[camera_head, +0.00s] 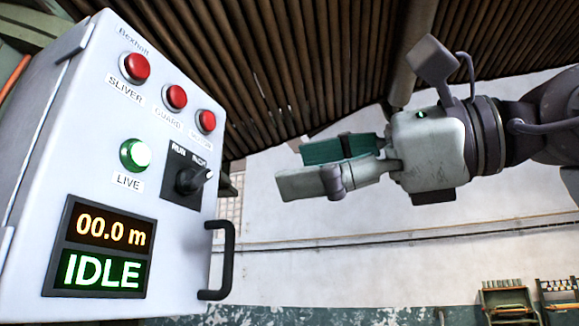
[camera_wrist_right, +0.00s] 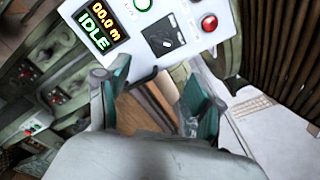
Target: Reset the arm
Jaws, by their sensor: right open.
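My right gripper (camera_head: 308,168) is open and empty, to the right of a white control box in the head view. Its two teal-faced fingers point left toward the box, with a gap between them and the box's edge. In the right wrist view the same gripper (camera_wrist_right: 158,98) shows its fingers spread apart, nothing between them, with the control box (camera_wrist_right: 180,20) beyond the fingertips. My left gripper is in neither view.
The control box (camera_head: 60,160) has red lamps (camera_head: 135,67), a lit green lamp (camera_head: 135,154), a black rotary switch (camera_head: 190,180), a display (camera_head: 100,248) reading 00.0 m and IDLE, and a black handle (camera_head: 226,260). Shelves (camera_head: 505,300) stand far at the lower right.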

